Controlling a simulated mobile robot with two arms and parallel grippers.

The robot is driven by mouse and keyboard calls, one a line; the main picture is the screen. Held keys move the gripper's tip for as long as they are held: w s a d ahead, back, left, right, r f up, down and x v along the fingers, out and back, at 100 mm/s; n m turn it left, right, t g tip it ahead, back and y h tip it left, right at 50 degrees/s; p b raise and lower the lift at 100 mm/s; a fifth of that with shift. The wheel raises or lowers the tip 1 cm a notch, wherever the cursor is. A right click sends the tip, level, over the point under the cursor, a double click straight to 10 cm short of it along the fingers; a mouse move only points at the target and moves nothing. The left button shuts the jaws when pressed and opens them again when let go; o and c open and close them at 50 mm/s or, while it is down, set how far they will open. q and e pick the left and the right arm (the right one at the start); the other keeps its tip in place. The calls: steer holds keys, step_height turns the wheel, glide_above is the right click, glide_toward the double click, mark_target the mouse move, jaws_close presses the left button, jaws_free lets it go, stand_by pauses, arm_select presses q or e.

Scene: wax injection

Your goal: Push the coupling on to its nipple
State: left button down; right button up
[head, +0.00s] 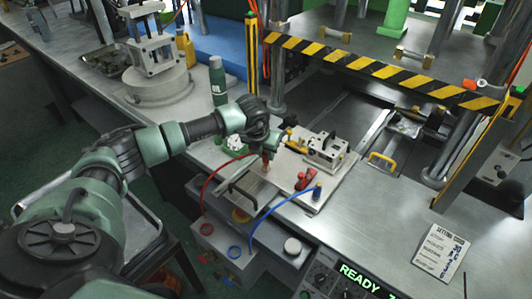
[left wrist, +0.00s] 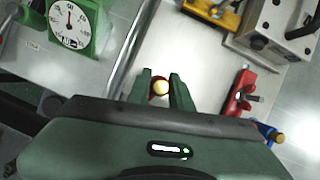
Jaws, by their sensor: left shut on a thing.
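My left gripper (head: 267,160) points down over the metal plate on the bench, its arm coming in from the left. It is shut on a small coupling with a red collar, at the end of the red hose (head: 212,182). In the left wrist view the coupling's round brass-coloured end (left wrist: 160,87) shows between the two green fingers (left wrist: 160,92). My right gripper is out of view.
A red clamp (head: 300,182) and a metal block with a black handle (head: 327,150) stand right of my gripper. A green dial gauge (left wrist: 72,22) is at upper left in the wrist view.

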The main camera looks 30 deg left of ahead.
mark_target(265, 155)
arm_select(q)
steer(key=shift+b, duration=0.7)
stand_by(1.3)
steer(key=shift+f, duration=0.2)
steer(key=shift+f+b, duration=0.3)
steer(key=shift+b, duration=0.1)
steer(key=shift+f+b, duration=0.65)
steer(key=shift+f, duration=0.1)
steer(key=c, duration=1.2)
jaws_free()
steer(key=shift+r, duration=0.1)
steer(key=b+v, duration=0.2)
steer(key=v, duration=0.5)
steer(key=shift+s+r, duration=0.15)
steer(key=shift+r, duration=0.15)
steer(key=shift+f, duration=0.1)
